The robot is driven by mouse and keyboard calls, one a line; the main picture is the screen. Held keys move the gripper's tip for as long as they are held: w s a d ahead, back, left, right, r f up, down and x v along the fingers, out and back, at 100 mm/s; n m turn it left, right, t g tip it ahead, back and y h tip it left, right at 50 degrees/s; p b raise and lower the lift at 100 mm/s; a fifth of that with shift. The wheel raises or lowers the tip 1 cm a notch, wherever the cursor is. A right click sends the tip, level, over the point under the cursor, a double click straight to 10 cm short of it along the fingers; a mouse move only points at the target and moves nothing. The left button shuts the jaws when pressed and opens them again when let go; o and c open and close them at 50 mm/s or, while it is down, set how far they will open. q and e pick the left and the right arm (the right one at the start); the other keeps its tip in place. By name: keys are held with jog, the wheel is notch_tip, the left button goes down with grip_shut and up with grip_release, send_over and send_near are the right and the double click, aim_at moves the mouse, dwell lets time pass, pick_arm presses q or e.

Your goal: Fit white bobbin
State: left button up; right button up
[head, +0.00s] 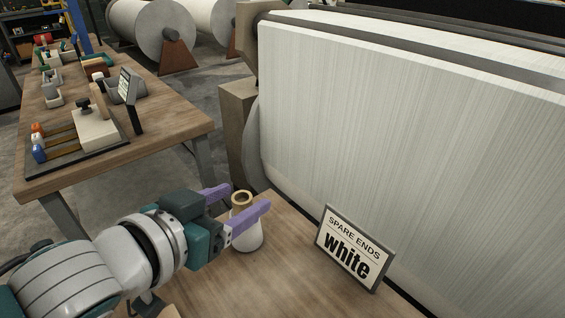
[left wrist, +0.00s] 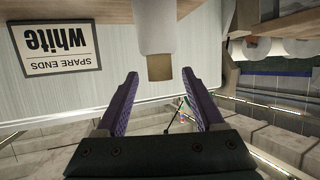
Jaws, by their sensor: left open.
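A white bobbin (head: 246,237) with a tan tube end on top stands upright on a wooden shelf (head: 285,275) in front of the loom. My left gripper (head: 245,198) has purple fingers, which are open, one on each side of the bobbin's top in the head view. In the left wrist view, which is upside down, the bobbin (left wrist: 155,28) hangs at the top centre, its tan end pointing between the open fingertips of the left gripper (left wrist: 160,75). I see no contact. A sign (head: 354,252) reading "SPARE ENDS white" stands right of the bobbin. My right gripper is not in view.
The loom's large white warp sheet (head: 410,140) rises right behind the shelf. A wooden workbench (head: 165,118) at the left holds a tray with coloured bobbins (head: 38,142), a small sign (head: 128,90) and boxes. White rolls (head: 150,30) stand at the back.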

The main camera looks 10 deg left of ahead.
pick_arm(q)
jog(key=shift+x, duration=0.85)
jog(key=shift+c, duration=0.3)
grip_shut()
dwell(0.5)
